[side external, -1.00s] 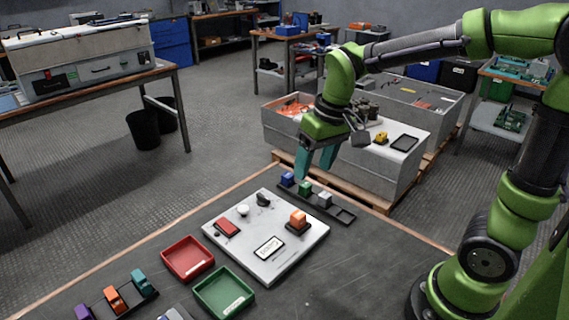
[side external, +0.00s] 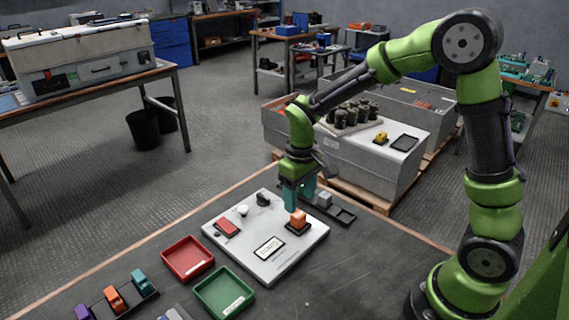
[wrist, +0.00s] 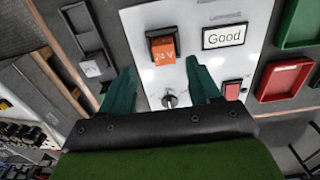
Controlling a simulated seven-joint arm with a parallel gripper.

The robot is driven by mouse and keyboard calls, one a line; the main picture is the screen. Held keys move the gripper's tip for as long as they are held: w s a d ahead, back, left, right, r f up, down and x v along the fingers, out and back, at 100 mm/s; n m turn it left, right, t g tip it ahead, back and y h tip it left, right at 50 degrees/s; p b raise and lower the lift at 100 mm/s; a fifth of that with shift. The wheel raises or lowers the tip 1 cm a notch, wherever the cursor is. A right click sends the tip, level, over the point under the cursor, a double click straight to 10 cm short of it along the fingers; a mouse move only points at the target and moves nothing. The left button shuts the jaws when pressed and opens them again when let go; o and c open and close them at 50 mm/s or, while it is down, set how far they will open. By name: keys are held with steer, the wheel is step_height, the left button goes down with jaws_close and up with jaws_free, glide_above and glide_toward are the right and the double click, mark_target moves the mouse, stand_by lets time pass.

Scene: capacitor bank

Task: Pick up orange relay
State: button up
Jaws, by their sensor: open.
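The orange relay (side external: 298,217) sits in a dark socket on the light grey panel (side external: 284,264), near its right corner. I cannot tell the exact height above the panel.
The panel also holds a red block (side external: 227,228), a "Good" display (side external: 269,249) and a dark knob (side external: 263,199). A dark rack with a grey block (side external: 325,199) lies behind. Red (side external: 163,259) and green (side external: 238,310) trays stand left. Another orange block (side external: 115,299) is in the left rack.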

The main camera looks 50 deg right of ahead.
mark_target(298, 214)
steer(key=shift+s+a+f, duration=0.1)
steer(key=shift+a+f, duration=0.05)
steer(key=shift+f, duration=1.3)
steer(key=shift+a+f, duration=0.15)
steer(key=shift+f, duration=1.3)
steer(key=c, duration=1.1)
steer(key=shift+c, duration=0.2)
steer(key=shift+r, duration=0.1)
